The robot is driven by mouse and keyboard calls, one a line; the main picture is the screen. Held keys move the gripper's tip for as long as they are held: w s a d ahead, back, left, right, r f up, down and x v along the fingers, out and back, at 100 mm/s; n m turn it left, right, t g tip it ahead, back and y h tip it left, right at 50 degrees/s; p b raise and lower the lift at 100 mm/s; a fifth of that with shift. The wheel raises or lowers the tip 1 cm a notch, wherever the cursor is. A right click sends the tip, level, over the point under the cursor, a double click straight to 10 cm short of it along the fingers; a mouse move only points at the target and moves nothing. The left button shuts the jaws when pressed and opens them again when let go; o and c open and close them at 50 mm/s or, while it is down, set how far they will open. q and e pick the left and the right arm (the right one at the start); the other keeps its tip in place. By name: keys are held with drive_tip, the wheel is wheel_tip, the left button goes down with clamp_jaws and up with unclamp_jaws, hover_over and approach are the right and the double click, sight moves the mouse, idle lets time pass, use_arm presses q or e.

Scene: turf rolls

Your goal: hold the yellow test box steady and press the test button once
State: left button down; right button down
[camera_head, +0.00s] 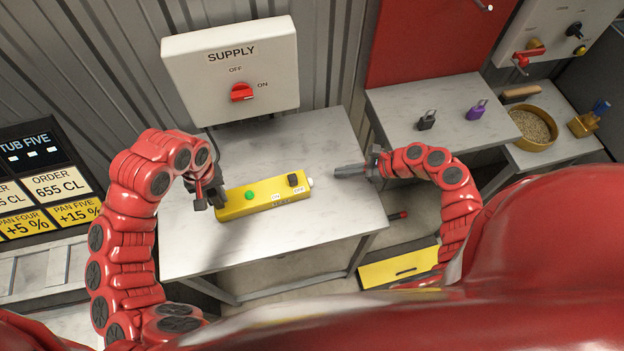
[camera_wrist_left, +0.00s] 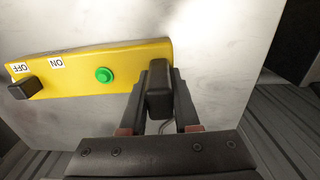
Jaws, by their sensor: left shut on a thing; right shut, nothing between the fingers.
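My left gripper (camera_head: 216,197) is at the box's left end. In the left wrist view its fingers (camera_wrist_left: 160,110) are shut on a black block (camera_wrist_left: 158,92) at the end of the yellow box (camera_wrist_left: 125,62).
The grey table (camera_head: 300,235) is bare around the box. A white SUPPLY panel (camera_head: 230,75) with a red knob (camera_head: 242,92) stands behind. A side table (camera_head: 450,95) at the right holds a black padlock (camera_head: 426,121) and a purple padlock (camera_head: 477,110).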

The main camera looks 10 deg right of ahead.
idle(0.3)
use_arm(q)
drive_tip(key=c, duration=0.6)
unclamp_jaws()
drive_tip(key=shift+o, duration=0.2)
